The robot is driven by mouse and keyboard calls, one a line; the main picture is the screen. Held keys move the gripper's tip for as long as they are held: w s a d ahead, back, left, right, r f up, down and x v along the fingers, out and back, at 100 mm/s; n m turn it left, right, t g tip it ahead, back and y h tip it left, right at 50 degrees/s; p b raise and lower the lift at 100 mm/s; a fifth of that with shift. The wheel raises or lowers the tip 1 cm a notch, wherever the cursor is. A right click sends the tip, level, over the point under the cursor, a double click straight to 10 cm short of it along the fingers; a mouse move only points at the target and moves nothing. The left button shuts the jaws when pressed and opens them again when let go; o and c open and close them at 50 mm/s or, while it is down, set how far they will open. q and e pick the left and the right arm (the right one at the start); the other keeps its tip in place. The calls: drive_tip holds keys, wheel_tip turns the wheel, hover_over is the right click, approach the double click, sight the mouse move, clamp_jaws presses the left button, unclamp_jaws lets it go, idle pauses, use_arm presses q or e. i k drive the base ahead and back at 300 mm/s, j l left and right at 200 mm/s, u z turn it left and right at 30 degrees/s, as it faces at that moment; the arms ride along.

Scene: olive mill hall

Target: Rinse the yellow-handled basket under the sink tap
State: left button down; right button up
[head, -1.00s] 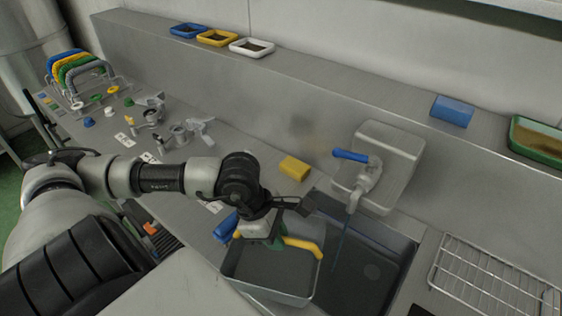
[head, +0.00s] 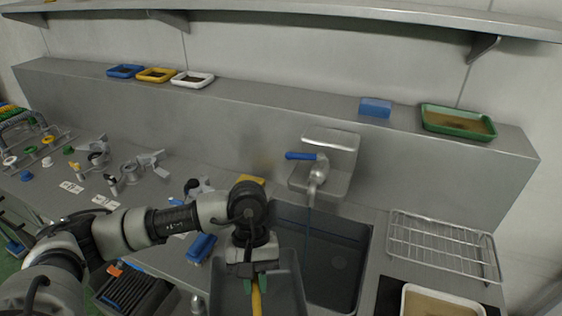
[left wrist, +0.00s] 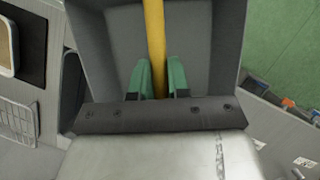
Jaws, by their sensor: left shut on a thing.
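The grey basket (head: 289,272) with its yellow handle (head: 257,301) is low in the head view, at the near left of the sink basin (head: 340,262) and overlapping its left edge. Its lower part is cut off. My left gripper (head: 256,283) points down with green fingers shut on the handle. In the left wrist view the fingers (left wrist: 160,80) sit on both sides of the handle (left wrist: 155,35), between the grey basket walls (left wrist: 229,45). The tap (head: 317,178) has a blue lever, and a thin blue stream (head: 308,222) falls from its spout. My right gripper is out of view.
A wire rack (head: 440,243) and a white tray (head: 440,302) lie right of the sink. A blue sponge-like block (head: 200,248) is left of the basket. Metal fittings (head: 125,170) crowd the left counter. Coloured trays, one green (head: 458,121), stand on the back ledge.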

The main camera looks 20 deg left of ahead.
sight(305, 157)
drive_tip(key=k+l+u, duration=0.1)
drive_tip(key=u, duration=0.6)
